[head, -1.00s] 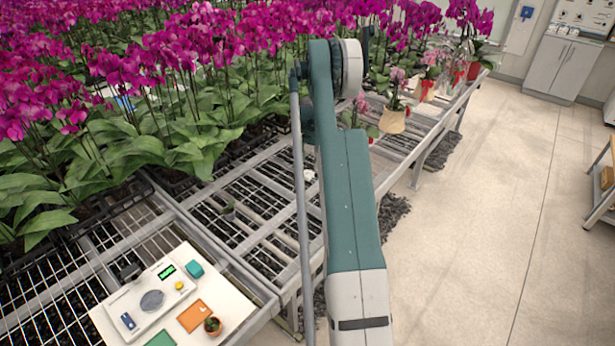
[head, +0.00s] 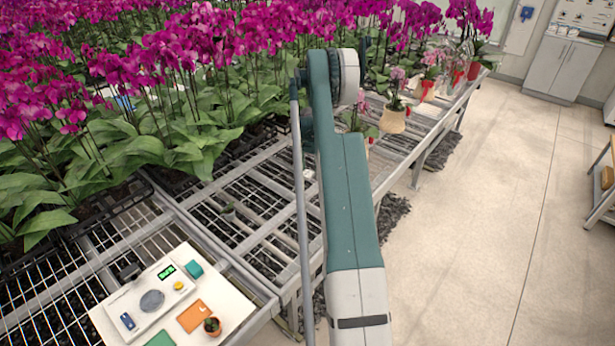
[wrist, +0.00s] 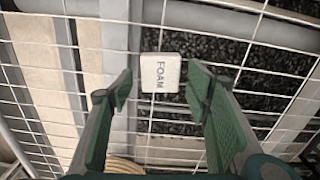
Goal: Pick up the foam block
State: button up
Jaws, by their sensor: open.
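The foam block (wrist: 160,72) is a small white block with the word FOAM on its top. In the wrist view it lies on the wire mesh of the bench, centred between and slightly beyond my fingertips. My gripper (wrist: 160,88) is open, with one green-padded finger on either side and neither touching the block. In the head view my arm hides the gripper. A small white patch beside my arm (head: 308,173), partly covered, looks like the block.
The mesh bench (head: 262,196) is mostly bare around the block. Potted orchids (head: 393,122) stand farther along it. A white board (head: 240,308) with a scale (head: 130,302), coloured pads and a small cactus pot (head: 212,326) is at the front left. Dense orchids fill the back left.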

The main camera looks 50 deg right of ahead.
aim_at(309, 172)
jog(key=shift+c, duration=0.3)
jog(key=c, duration=0.7)
jog(key=shift+o, duration=0.2)
jog(key=shift+r, duration=0.1)
notch_tip(309, 172, up, 10)
jog(key=shift+p, duration=0.3)
